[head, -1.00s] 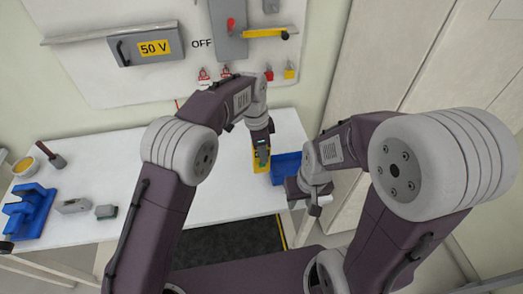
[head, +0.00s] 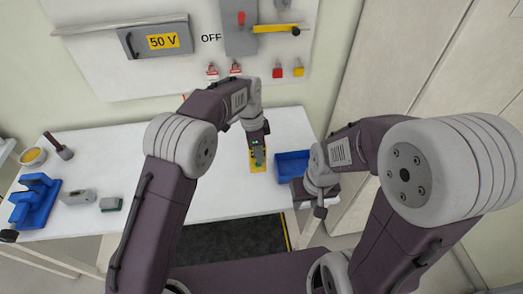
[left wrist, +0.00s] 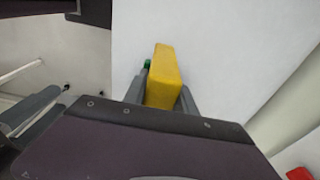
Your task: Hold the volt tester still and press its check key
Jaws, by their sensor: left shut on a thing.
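The volt tester, a yellow block (head: 257,160), is over the right part of the white table in the head view. In the left wrist view the yellow body (left wrist: 164,76) stands between two grey fingers. My left gripper (head: 257,148) is shut on it; whether it touches the table is unclear. A small green spot (left wrist: 147,64) shows beside its left edge in the left wrist view; I cannot tell whether it is the check key. My right gripper (head: 320,211) hangs to the right, apart from the tester, and its jaws are too small to read.
A blue bin (head: 292,164) stands just right of the tester. A blue stand (head: 35,201), two small grey items (head: 78,197) (head: 110,204) and a yellow-filled bowl (head: 33,157) are at the table's left. A wall panel with a 50 V box (head: 155,40) is behind.

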